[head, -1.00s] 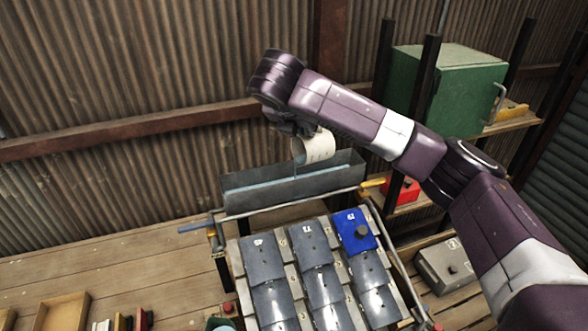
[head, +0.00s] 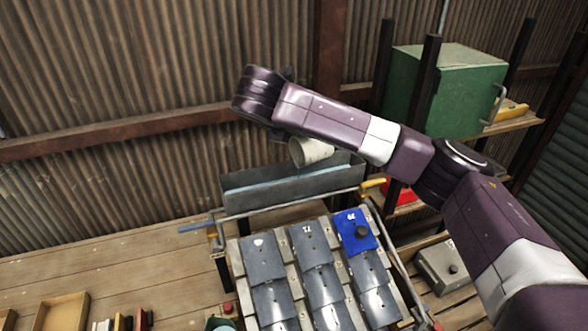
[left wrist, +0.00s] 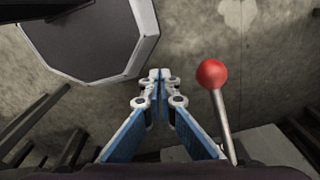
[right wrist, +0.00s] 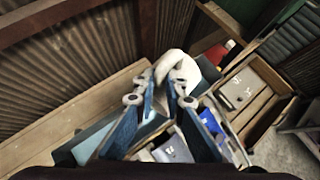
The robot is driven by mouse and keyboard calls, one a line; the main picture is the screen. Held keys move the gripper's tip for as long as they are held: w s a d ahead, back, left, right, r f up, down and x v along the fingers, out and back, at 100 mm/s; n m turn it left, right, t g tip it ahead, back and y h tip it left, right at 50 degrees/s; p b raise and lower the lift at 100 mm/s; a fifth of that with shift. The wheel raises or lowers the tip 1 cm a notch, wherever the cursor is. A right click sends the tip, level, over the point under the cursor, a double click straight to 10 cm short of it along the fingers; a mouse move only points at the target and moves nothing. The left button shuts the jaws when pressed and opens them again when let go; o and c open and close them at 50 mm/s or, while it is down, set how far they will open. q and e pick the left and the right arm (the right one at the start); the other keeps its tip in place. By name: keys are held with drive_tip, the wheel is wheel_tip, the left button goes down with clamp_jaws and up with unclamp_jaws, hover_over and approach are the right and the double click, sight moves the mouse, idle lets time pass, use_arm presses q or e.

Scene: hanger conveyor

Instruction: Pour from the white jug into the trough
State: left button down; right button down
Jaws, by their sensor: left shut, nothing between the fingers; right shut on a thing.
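The white jug (head: 311,152) is tilted above the grey trough (head: 290,186) in the head view, its mouth towards the lower right. In the earlier head frame a thin stream shows below it; now I cannot make one out. My right gripper (right wrist: 167,82) is shut on the jug, which also shows between its fingers in the right wrist view (right wrist: 178,66). In the head view this gripper is mostly hidden behind my arm. The trough has a bluish inside. My left gripper (left wrist: 158,76) is shut and empty in the left wrist view.
Below the trough stands a rack of grey plates (head: 309,240) with one blue plate (head: 354,232). A green box (head: 445,85) sits on the shelf at right. A red-knobbed lever (left wrist: 212,74) stands beside my left gripper. Bare planks (head: 110,255) lie left of the rack.

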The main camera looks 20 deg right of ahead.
drive_tip(key=d+y, duration=0.1)
drive_tip(key=d+r+m+y, duration=0.1)
drive_tip(key=d, duration=0.1)
drive_tip(key=d+r+g+y, duration=0.1)
drive_tip(key=d+y, duration=0.1)
drive_tip(key=shift+w, duration=0.35)
drive_tip(key=shift+a, duration=0.2)
